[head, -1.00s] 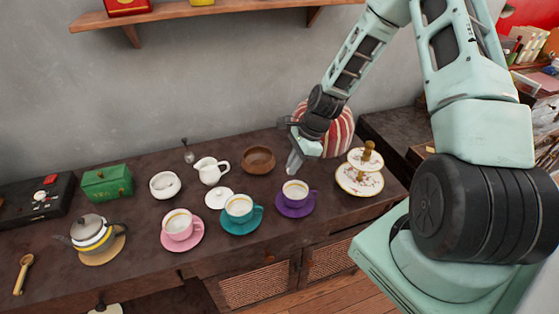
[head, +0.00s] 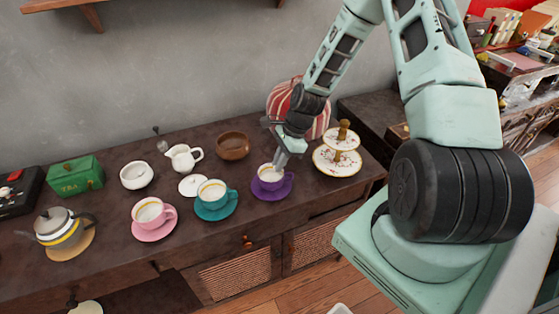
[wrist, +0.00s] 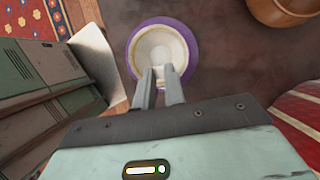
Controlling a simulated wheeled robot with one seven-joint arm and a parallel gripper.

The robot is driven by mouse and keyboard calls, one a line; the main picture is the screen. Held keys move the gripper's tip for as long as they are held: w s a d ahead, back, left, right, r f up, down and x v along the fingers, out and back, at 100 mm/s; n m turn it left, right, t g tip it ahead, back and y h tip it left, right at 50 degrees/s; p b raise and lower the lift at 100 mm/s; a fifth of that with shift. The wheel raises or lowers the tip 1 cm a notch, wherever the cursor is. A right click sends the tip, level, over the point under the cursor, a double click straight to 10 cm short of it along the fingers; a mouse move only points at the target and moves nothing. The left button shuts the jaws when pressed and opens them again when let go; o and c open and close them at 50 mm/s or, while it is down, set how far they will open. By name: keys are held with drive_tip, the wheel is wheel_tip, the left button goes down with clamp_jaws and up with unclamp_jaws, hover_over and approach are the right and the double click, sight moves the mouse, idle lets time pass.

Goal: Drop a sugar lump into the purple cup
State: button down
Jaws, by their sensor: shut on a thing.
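The purple cup (head: 268,178) stands upright on its purple saucer (head: 283,192) near the right end of the dark sideboard. My gripper (head: 278,166) points down with its fingertips at the cup's mouth. In the wrist view the fingertips (wrist: 161,74) overlap the near part of the cup's pale inside, within the purple rim (wrist: 134,45). The fingers are nearly together, shut on a sugar lump, which is small, pale and mostly hidden between the tips. I cannot tell how far the tips are above or inside the rim.
A teal cup (head: 211,191) and a pink cup (head: 149,213) stand to the left. Behind are a wooden bowl (head: 233,146), a white jug (head: 182,157) and a white bowl (head: 136,175). A tiered cake stand (head: 337,165) is close on the right, a red-striped object (head: 284,97) behind my gripper.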

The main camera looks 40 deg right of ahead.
drive_tip(key=c, duration=1.4)
unclamp_jaws()
drive_tip(key=v, duration=1.7)
drive_tip(key=shift+s+d+r+b, duration=0.1)
drive_tip(key=shift+s+r+b, duration=0.05)
drive_tip(key=shift+b, duration=0.25)
